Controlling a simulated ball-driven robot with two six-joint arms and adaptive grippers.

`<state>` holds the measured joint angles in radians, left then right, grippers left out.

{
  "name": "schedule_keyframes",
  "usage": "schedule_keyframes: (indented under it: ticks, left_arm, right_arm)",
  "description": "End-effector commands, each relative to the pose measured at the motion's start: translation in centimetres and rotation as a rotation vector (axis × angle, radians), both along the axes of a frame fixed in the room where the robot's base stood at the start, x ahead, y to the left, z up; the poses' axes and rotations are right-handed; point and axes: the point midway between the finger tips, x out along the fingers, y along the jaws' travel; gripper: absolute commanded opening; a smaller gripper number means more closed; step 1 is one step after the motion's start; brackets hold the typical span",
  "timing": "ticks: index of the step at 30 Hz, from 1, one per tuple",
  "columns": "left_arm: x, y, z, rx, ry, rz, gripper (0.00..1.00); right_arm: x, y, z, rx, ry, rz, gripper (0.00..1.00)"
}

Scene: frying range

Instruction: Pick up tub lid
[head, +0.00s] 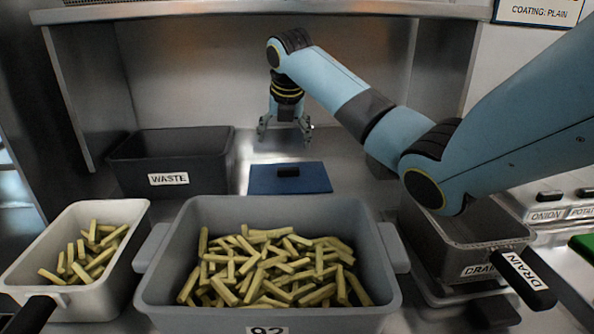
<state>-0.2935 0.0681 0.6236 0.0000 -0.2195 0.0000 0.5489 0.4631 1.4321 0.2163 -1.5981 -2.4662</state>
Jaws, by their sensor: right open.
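The tub lid (310,181) is a flat blue rectangle with a dark handle in its middle. It lies on the steel counter behind the large grey tub (266,211). The tub is uncovered and full of pale cut fries. My right gripper (284,134) is open and empty, pointing down. It hangs above the counter, over or slightly behind the lid and apart from it. My left gripper is not in view.
A black waste bin (210,165) stands left of the lid. A smaller light container (136,212) with fries is at front left. A dark basket (468,246) with a "DRAIN" handle stands at right. A steel shelf (250,9) runs overhead.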

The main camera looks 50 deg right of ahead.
Motion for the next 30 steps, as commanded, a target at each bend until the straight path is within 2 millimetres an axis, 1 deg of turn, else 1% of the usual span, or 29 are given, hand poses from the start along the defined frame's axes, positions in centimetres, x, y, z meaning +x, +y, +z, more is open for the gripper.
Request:
schedule_keyframes:
  ticks: [2,5,9,13,17,24,27,30]
  left_arm:
    - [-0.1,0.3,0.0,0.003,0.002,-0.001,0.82]
    - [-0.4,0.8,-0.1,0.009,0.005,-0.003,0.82]
    - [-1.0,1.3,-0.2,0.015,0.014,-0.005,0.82]
    - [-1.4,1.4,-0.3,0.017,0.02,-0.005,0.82]
    - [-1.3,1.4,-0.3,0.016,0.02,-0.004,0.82]
    - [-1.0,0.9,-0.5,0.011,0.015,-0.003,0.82]
    - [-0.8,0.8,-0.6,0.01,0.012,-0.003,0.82]
    - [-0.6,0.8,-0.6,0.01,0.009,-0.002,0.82]
  right_arm:
    - [-0.9,-0.3,-0.3,-0.025,0.062,0.049,0.85]
    - [-1.1,-0.6,-1.3,-0.034,0.093,0.073,0.85]
    - [-0.4,-1.2,-3.6,-0.034,0.095,0.075,0.85]
    - [0.1,-1.6,-5.0,-0.035,0.091,0.073,0.85]
    - [0.5,-1.8,-5.9,-0.035,0.091,0.073,0.85]
    - [1.7,-2.6,-9.2,-0.034,0.091,0.072,0.85]
    - [2.0,-2.8,-10.0,-0.034,0.089,0.073,0.85]
    - [2.0,-2.8,-10.3,-0.035,0.089,0.074,0.85]
